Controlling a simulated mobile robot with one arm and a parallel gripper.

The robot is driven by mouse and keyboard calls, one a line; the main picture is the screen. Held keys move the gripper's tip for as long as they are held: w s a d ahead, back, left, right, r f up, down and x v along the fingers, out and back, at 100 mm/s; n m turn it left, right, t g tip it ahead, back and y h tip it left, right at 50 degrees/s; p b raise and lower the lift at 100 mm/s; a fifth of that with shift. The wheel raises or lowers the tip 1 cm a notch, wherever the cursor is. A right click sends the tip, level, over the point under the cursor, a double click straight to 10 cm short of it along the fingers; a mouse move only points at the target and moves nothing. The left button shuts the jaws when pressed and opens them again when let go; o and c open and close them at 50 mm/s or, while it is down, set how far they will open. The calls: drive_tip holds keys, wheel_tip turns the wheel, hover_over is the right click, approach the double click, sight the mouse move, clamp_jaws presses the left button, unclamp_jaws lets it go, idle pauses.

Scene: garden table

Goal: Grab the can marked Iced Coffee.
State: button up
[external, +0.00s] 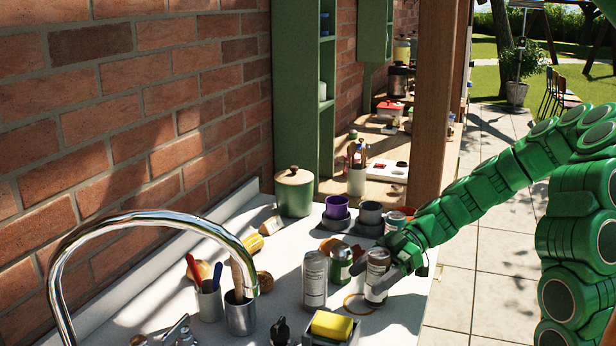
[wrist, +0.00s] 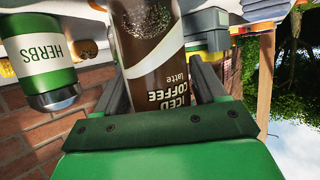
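The Iced Coffee can (wrist: 155,60) is brown and white, with "ICED COFFEE Latte" upside down in the wrist view. In the external view the can (external: 377,268) stands upright near the counter's right edge. My gripper (wrist: 158,85) has one finger on each side of it; I cannot tell whether both fingers press on it. In the external view my gripper (external: 378,268) is at the can's upper part, coming from the right. A can with a green and white label reading HERBS (wrist: 43,62) is beside it; it also shows in the external view (external: 340,265).
A tall silver-grey can (external: 314,280) stands left of the HERBS can. A tray with a yellow sponge (external: 332,325) is in front, and a curved tap (external: 150,220) at left. Purple (external: 337,206) and grey (external: 370,212) cups stand behind. A wooden post (external: 434,100) rises behind my gripper.

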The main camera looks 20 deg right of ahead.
drive_tip(key=c, duration=0.9)
